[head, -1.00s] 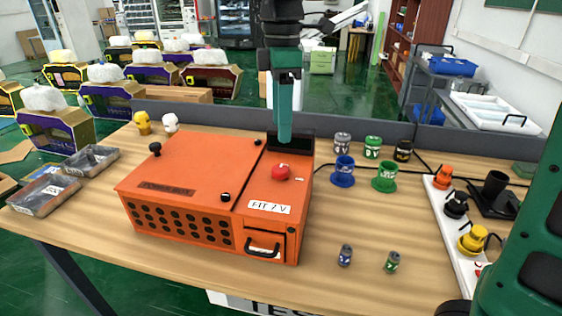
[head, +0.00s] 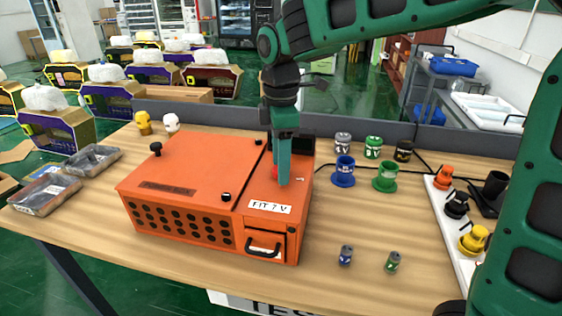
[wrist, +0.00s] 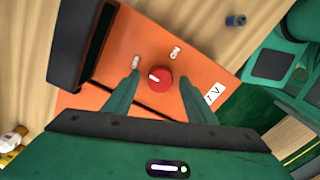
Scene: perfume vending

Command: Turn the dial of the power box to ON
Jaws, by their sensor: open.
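The orange power box (head: 180,165) stands on the wooden table. Its red dial (wrist: 160,78) is on the top panel, with a white line on its face pointing to the upper left in the wrist view. The "ON" label (wrist: 176,52) is just above and right of the dial there, and another small white label (wrist: 136,62) is at its upper left. My gripper (wrist: 156,85) is open, pointing down, with one finger on each side of the dial. In the head view my gripper (head: 281,180) mostly hides the dial (head: 274,173). I cannot tell whether the fingers touch it.
A black raised block (wrist: 82,45) stands beside the dial at the panel's back. Blue (head: 344,172) and green (head: 385,177) holders and two small cans (head: 345,255) are right of the box. A white power strip (head: 462,235) with plugs lies farther right.

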